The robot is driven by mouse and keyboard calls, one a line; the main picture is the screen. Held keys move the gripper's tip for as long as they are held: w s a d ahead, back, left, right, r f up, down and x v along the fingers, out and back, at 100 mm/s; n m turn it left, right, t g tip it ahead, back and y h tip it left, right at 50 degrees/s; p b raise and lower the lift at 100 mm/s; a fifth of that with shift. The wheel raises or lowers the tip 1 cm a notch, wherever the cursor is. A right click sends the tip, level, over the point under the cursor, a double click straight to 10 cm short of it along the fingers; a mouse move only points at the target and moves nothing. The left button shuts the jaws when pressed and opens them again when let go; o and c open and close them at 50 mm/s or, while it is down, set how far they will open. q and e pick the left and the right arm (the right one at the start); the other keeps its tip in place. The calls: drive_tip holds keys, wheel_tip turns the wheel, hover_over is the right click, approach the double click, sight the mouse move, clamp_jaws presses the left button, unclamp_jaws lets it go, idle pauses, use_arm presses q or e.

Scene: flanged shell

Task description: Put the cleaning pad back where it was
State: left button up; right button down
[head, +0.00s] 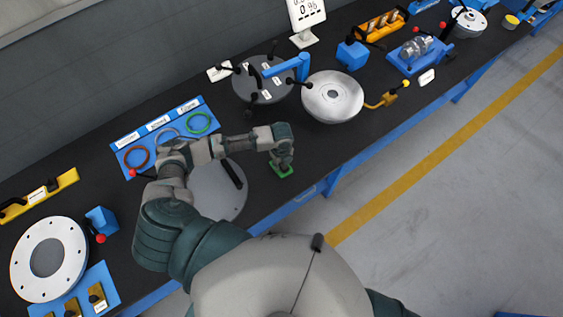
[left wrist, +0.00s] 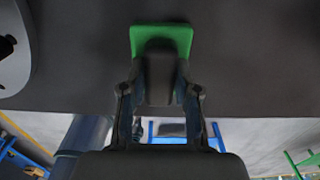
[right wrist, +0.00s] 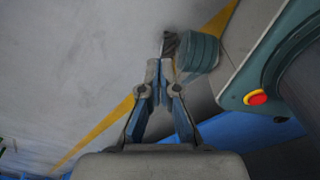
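The green cleaning pad (head: 282,171) is at the front edge area of the dark bench, under my left gripper (head: 283,161). In the left wrist view the green pad (left wrist: 178,38) has a dark block-shaped handle (left wrist: 160,75). The fingers of my left gripper (left wrist: 160,92) stand against both sides of this handle and look closed on it. The pad looks on or just above the bench top; I cannot tell which. My right gripper (right wrist: 160,68) has its fingertips together, with nothing seen between them, above the floor and away from the bench.
A grey disc (head: 215,195) with a black handle lies left of the pad, partly behind my left arm. A blue board (head: 165,135) with coloured rings lies behind. Bare bench surrounds the pad.

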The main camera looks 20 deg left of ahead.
use_arm(q)
drive_tip(key=o, duration=0.4)
drive_tip(key=shift+o, duration=0.2)
drive_tip(key=shift+d+r, duration=0.1)
drive_tip(key=shift+d, duration=0.15)
drive_tip(key=shift+r, duration=0.35)
wheel_tip(320, 180, up, 11)
drive_tip(key=shift+r, duration=0.15)
use_arm(e)
drive_tip(key=shift+a+f, duration=0.1)
drive_tip(key=shift+a, duration=0.4)
